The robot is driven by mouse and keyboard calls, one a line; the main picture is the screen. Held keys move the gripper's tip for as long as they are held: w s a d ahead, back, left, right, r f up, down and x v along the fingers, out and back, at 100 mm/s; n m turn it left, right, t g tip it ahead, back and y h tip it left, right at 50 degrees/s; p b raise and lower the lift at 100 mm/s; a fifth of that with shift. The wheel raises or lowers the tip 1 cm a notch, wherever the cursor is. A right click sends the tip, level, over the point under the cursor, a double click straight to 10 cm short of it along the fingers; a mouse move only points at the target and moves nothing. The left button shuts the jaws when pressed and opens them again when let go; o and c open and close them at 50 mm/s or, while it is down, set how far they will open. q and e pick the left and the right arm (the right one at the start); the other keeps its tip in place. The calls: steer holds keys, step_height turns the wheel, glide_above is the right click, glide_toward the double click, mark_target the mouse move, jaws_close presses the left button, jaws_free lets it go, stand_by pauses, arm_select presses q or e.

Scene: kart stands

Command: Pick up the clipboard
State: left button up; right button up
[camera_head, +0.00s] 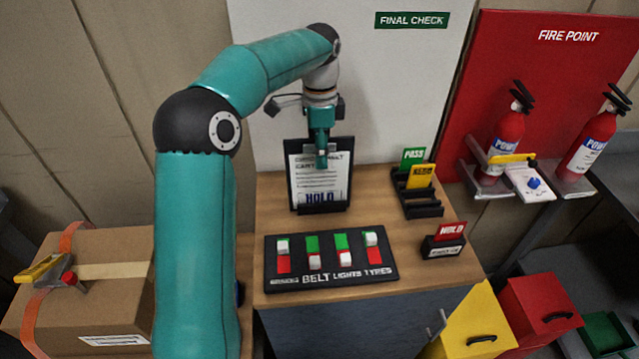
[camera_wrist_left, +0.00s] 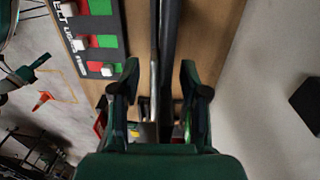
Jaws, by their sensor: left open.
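The clipboard (camera_head: 302,178) stands upright at the back of the wooden table, with a dark board and a white sheet bearing a "HOLD" label. My left gripper (camera_head: 321,160) is at its top edge and hides part of the sheet. In the left wrist view the clipboard shows nearly edge-on as a dark strip (camera_wrist_left: 168,30) running down between the fingers of my open left gripper (camera_wrist_left: 160,78). Whether a finger touches it I cannot tell. My right gripper is in neither view.
A switch panel (camera_head: 330,281) lies in front of the clipboard on the table (camera_head: 400,265). A card rack (camera_head: 425,205) and a red HOLD card holder (camera_head: 443,240) stand to its right. A wall board (camera_head: 400,90) is behind. A cardboard box (camera_head: 100,260) is at left.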

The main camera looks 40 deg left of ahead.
arm_select(q)
steer(key=shift+f, duration=0.1)
jaws_close()
stand_by(0.7)
